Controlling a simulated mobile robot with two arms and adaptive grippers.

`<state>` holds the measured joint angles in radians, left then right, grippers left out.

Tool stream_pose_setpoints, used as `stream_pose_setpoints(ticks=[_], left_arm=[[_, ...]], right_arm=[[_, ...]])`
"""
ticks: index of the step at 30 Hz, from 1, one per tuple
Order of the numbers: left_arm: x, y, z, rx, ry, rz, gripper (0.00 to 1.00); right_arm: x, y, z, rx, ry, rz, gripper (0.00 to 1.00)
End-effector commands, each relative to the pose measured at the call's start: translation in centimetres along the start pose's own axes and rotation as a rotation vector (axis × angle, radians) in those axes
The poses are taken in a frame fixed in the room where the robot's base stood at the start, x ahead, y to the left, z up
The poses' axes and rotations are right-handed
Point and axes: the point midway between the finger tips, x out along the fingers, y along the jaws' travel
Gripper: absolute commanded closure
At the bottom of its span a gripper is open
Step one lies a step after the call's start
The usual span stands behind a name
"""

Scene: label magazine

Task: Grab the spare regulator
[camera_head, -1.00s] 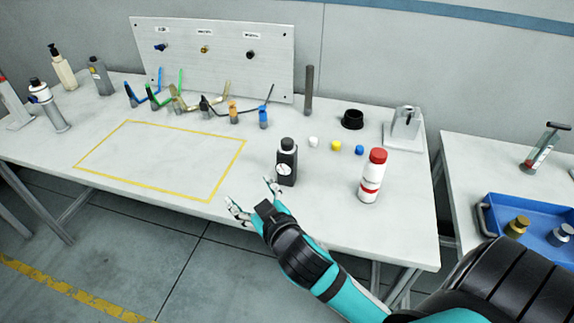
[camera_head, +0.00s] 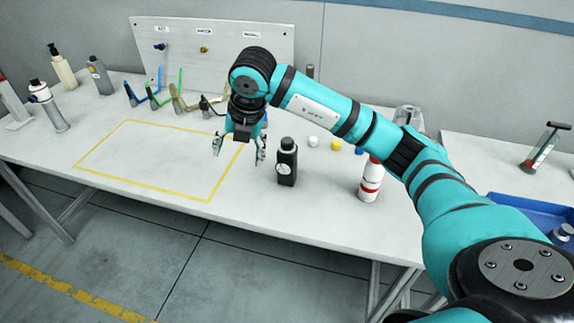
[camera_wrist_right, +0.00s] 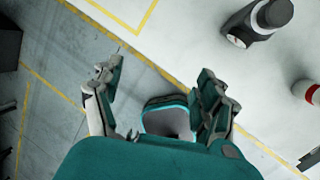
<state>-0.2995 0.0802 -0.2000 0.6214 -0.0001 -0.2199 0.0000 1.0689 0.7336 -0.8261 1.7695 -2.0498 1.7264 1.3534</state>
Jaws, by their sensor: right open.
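A black upright unit with a round white dial on its side and a black cap (camera_head: 287,165), which looks like the regulator, stands on the white table (camera_head: 330,225). It also shows at the upper right of the right wrist view (camera_wrist_right: 262,22). My right gripper (camera_head: 239,152) points down just left of the regulator in the head view, with its fingers apart and nothing between them. In the right wrist view the open fingers (camera_wrist_right: 158,80) are over the table's front edge, apart from the regulator. My left gripper is not in view.
A red-and-white bottle (camera_head: 370,187) stands right of the regulator, partly behind my arm. Small white and yellow caps (camera_head: 313,142) lie behind. Several coloured-handled tools (camera_head: 160,98) stand before an upright panel (camera_head: 200,25). The yellow-outlined area (camera_head: 150,160) is clear.

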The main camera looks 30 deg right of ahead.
Motion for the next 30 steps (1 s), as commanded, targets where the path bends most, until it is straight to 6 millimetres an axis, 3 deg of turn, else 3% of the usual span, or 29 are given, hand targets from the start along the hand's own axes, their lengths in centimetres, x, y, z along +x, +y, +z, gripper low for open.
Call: stream_pose_setpoints(ticks=[1,3,8,12,24,30], left_arm=[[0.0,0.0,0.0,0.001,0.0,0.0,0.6],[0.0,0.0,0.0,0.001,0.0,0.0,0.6],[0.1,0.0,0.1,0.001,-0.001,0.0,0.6],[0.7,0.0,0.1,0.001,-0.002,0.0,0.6],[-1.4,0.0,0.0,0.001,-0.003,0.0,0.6],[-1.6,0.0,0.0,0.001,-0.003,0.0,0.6]], right_arm=[[-1.4,-2.1,2.3,0.058,-0.067,-0.094,0.25],[-3.0,-4.5,4.4,0.132,-0.136,-0.197,0.25],[-4.7,-7.4,6.3,0.223,-0.21,-0.314,0.25],[-2.7,-8.4,6.6,0.234,-0.212,-0.329,0.25],[4.4,-11.1,8.2,0.23,-0.213,-0.326,0.25],[6.0,-11.6,8.5,0.229,-0.215,-0.323,0.25]])
